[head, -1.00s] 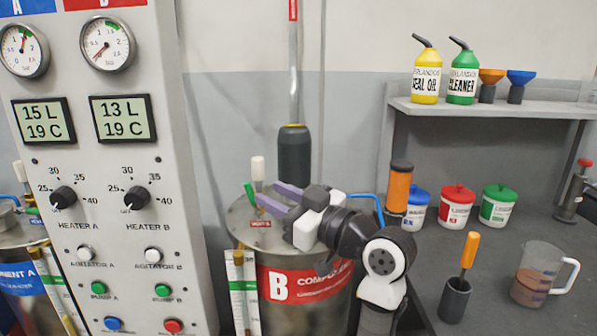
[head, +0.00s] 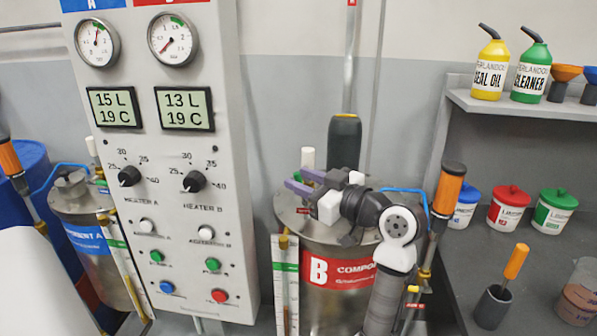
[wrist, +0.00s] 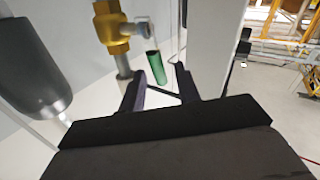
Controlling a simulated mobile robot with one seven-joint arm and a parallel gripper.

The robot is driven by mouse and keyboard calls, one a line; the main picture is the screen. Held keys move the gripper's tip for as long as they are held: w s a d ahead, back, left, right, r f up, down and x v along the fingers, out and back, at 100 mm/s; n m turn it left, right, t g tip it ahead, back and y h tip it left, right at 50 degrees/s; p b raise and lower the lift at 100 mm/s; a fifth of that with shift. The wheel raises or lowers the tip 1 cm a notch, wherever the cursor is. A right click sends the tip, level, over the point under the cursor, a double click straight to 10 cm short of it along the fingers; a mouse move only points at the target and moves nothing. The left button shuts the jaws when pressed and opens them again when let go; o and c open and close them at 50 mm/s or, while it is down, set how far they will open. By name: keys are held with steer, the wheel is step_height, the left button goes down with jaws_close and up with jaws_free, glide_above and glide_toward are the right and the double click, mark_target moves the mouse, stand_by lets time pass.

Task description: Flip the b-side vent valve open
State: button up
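The b-side tank (head: 338,298) has a red band marked B. In the wrist view a brass valve body (wrist: 112,30) stands on a pipe, with a green handle (wrist: 157,68) beside it. I take this to be the b-side vent valve; in the head view it is mostly hidden by my gripper. My gripper (head: 300,181) is over the tank lid, its purple fingers pointing left. In the wrist view my gripper (wrist: 160,82) has its fingers apart, and the green handle shows between and beyond the tips. I cannot tell whether they touch it.
The control panel (head: 170,250) stands left of the tank. A dark grey cylinder (head: 345,143) on a pipe rises behind the lid; a blue hose (head: 405,192) runs to the right. An orange-handled tool (head: 448,195) stands close to my arm. The bench (head: 440,290) lies to the right.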

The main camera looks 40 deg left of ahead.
steer(key=shift+a, duration=0.85)
steer(key=shift+c, duration=0.4)
jaws_close()
steer(key=shift+d+f+b, duration=0.1)
steer(key=shift+f+b, duration=0.15)
steer(key=shift+b, duration=0.3)
steer(key=shift+w+d+f+m+y+b, duration=0.2)
steer(key=shift+m+y+b, duration=0.3)
steer(key=shift+b, duration=0.75)
steer(key=shift+w+d+r+m+y+b, duration=0.25)
steer(key=shift+y+b, duration=0.35)
steer(key=shift+b, duration=0.35)
steer(key=shift+d+r+m+y+b, duration=0.15)
steer(key=shift+r+m+y+b, duration=0.1)
steer(key=shift+y+b, duration=0.05)
